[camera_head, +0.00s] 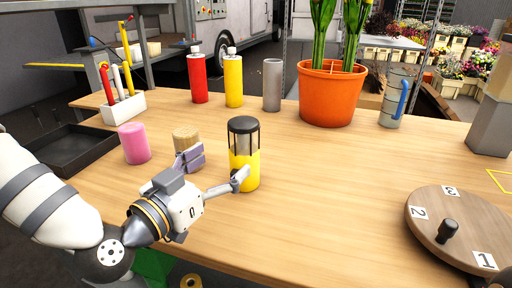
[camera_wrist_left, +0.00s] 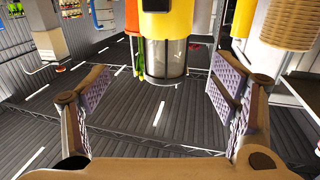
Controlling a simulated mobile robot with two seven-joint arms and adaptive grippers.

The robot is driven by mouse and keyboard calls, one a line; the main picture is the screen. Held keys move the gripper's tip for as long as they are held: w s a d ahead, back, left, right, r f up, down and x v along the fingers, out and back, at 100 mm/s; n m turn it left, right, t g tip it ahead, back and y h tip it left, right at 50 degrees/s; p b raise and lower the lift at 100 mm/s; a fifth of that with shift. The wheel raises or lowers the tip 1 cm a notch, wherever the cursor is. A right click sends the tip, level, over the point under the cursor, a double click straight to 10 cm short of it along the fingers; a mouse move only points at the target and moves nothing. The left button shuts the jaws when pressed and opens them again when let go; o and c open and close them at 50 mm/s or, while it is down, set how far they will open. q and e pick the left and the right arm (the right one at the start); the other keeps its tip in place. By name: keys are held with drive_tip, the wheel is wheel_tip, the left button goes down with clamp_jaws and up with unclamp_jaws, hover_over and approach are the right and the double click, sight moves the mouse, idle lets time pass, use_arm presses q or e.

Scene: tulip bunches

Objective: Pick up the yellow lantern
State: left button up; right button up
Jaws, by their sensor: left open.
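The yellow lantern (camera_head: 244,170) stands upright on the wooden table, with a black cap and a clear middle section. My left gripper (camera_head: 217,168) is open just to the left of it. One finger overlaps the lantern's lower front in the head view; the other, with a purple pad, is before the tan spool. In the left wrist view the lantern (camera_wrist_left: 165,22) appears upside down, beyond and between the spread fingers of the left gripper (camera_wrist_left: 160,85). Nothing is held. I cannot tell whether a finger touches the lantern. My right gripper does not show.
A tan spool (camera_head: 184,136) and pink candle (camera_head: 134,144) stand left of the lantern. Behind are a red bottle (camera_head: 197,80), yellow bottle (camera_head: 233,82), grey cylinder (camera_head: 272,86) and orange pot (camera_head: 330,96). A round numbered board (camera_head: 462,222) lies right; table between is clear.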

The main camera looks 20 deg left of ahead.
sight(244, 142)
use_arm(q)
drive_tip(key=x, duration=0.6)
drive_tip(key=b+x, duration=0.1)
drive_tip(key=x, duration=0.3)
drive_tip(key=shift+a+f, duration=0.15)
drive_tip(key=shift+a, duration=0.2)
drive_tip(key=c, duration=1.5)
